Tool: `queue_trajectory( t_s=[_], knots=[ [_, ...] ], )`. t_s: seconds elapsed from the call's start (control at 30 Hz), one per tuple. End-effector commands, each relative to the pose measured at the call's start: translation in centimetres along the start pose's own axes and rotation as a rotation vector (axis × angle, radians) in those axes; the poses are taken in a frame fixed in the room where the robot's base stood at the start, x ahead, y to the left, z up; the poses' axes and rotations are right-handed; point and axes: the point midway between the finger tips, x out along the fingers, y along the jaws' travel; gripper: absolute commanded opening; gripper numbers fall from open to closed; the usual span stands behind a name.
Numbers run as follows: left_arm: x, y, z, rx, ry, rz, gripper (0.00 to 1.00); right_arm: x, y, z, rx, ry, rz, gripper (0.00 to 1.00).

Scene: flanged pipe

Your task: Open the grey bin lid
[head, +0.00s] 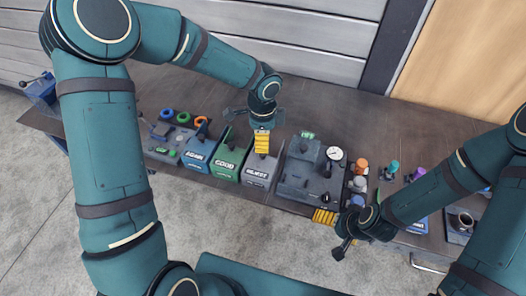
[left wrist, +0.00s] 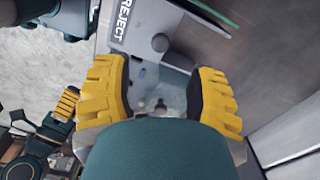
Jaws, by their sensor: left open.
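The grey bin (head: 258,174) labelled REJECT stands on the bench beside the green bin (head: 230,160) labelled GOOD. My left gripper (head: 262,143) points down over the back part of the grey bin and hides some of its top. In the left wrist view, my left gripper (left wrist: 158,100) is open, with its yellow fingers apart. Part of the grey bin (left wrist: 138,32) and a dark post-like handle (left wrist: 180,60) show beyond the fingers. I cannot tell whether the fingers touch the lid. My right gripper (head: 325,217) hangs at the front edge of the bench; its finger gap is unclear.
A blue bin (head: 198,152) labelled AGAIN stands left of the green one. A grey fixture with a gauge (head: 334,154) stands close right of the grey bin. Coloured rings (head: 183,118) lie at the left. The bench (head: 300,100) is clear behind the bins.

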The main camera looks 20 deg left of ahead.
Motion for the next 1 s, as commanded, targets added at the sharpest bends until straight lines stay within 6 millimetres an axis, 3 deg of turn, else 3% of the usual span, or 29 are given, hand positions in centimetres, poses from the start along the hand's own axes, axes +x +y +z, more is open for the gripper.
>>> queue_trajectory(
  t_s=[0.2, 0.4, 0.83, 0.87, 1.0],
  knots=[
    [4.3, 0.1, 0.0, 0.000, 0.000, 0.004, 0.56, 0.6, 0.2, 0.1, 0.000, 0.000, 0.001, 1.00],
    [6.7, 0.0, 0.0, 0.000, 0.001, 0.001, 0.56, 0.8, 0.3, 0.1, 0.000, 0.000, 0.002, 1.00],
    [7.4, 0.0, 0.0, 0.000, 0.001, 0.000, 0.56, 0.9, 0.3, 0.1, 0.000, 0.001, 0.002, 1.00],
    [7.4, 0.0, 0.0, 0.000, 0.001, 0.000, 0.52, 0.9, 0.3, 0.1, 0.000, 0.001, 0.002, 1.00],
    [7.4, 0.0, 0.0, 0.000, 0.001, 0.000, 0.03, 0.9, 0.3, 0.1, 0.000, 0.000, 0.002, 1.00]
  ],
)
